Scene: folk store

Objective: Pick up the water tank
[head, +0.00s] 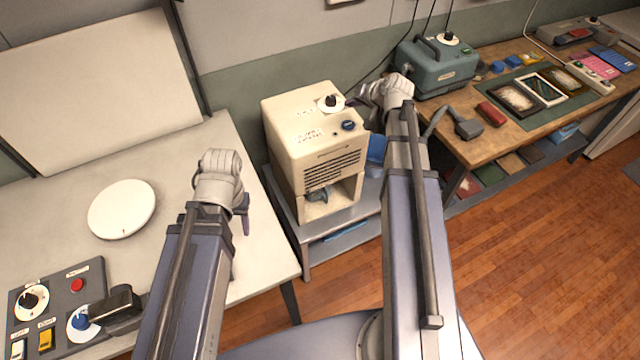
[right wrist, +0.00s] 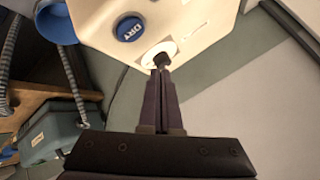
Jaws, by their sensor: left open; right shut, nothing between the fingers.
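A cream boxy machine (head: 312,135) with front vents stands on a low grey stand. My left gripper (head: 244,216) is open, over the table's right edge, away from the machine.
The machine's lower opening (head: 328,200) holds a small dark part. A white table (head: 190,160) at left carries a white disc (head: 122,208) and a control box (head: 58,305). A teal device (head: 438,66) stands on the wooden bench at right. Open floor (head: 520,240) lies right.

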